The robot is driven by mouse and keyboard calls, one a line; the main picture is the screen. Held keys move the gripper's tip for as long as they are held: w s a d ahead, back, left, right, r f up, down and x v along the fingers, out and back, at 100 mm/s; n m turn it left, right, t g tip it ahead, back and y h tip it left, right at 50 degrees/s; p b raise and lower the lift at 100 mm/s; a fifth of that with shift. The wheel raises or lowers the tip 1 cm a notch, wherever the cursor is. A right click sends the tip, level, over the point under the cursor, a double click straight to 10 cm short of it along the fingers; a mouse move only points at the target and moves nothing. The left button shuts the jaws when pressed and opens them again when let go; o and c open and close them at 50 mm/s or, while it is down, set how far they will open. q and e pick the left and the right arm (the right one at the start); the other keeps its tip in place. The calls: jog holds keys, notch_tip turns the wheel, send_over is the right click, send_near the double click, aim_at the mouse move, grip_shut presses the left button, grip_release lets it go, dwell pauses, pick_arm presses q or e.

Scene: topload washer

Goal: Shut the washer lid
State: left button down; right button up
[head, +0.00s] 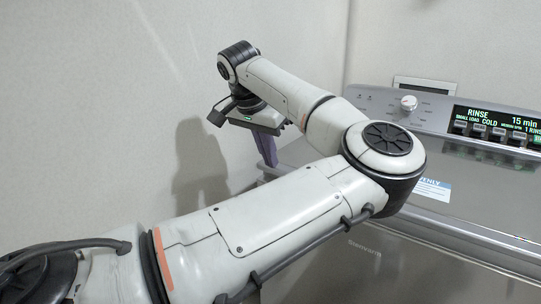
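The washer (365,262) stands at the right, its front and top partly hidden by my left arm. Its lid (475,185) shows as a flat, glossy grey surface lying level on top, with a blue and white label near its left part. It looks down, though my arm hides its left part. My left gripper (266,150) points downward beyond the arm, left of the washer's top near its back left corner. Its purple fingers overlap in this view, so their opening is unclear. I see no contact with the lid. My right gripper is out of view.
The control panel (430,112) with a knob and a lit display rises along the washer's back. A pale wall (80,100) stands close on the left and behind, near my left gripper. The space above the washer's right side is clear.

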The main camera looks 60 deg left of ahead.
pick_arm(q)
jog(key=w+p+v, duration=0.1)
jog(key=p+v, duration=0.2)
jog(key=v, duration=1)
jog(key=shift+w+a+r, duration=0.3)
jog(key=shift+a+r, duration=0.05)
jog(key=shift+r, duration=0.4)
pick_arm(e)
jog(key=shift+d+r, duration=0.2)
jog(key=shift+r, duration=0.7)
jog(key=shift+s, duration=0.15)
